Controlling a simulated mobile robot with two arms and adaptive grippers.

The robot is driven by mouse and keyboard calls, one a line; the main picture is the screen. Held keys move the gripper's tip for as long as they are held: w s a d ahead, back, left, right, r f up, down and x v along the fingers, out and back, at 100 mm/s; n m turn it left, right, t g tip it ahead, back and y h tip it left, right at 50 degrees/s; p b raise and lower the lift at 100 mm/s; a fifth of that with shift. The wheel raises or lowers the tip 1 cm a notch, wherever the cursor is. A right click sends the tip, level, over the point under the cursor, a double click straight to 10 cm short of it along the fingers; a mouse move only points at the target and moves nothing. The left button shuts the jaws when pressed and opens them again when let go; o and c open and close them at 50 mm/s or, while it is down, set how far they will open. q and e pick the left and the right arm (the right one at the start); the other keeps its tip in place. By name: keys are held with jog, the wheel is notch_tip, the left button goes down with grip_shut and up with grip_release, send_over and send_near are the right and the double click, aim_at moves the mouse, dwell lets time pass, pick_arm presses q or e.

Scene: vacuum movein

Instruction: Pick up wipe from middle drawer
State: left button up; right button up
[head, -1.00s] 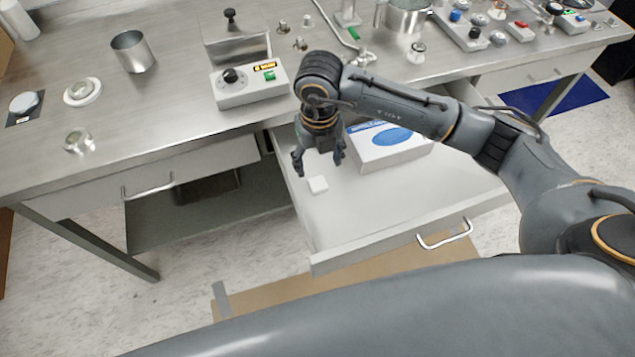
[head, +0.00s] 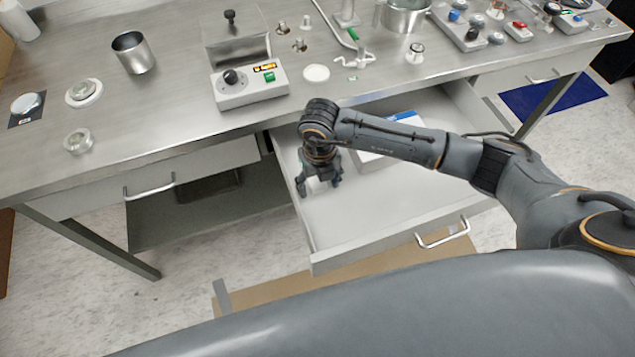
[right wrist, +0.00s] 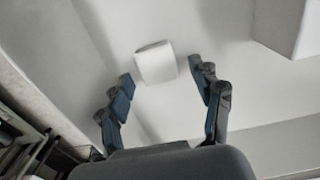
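The wipe (right wrist: 155,62), a small white square, lies on the floor of the open middle drawer (head: 400,206). In the right wrist view it sits just beyond and between the fingertips, with space on both sides. My right gripper points down low into the left part of the drawer. Its fingers are spread open and empty, and they also show in the right wrist view (right wrist: 161,72). My left gripper is not in view.
A white box with blue print (head: 368,158) lies in the drawer, partly behind my right arm. The drawer's front handle (head: 442,236) faces me. The steel table (head: 190,95) above holds a control box (head: 250,87), a metal cup (head: 133,52) and several small parts.

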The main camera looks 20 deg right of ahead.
jog(key=c, duration=0.8)
jog(key=shift+o, duration=0.2)
jog(key=shift+r, duration=0.1)
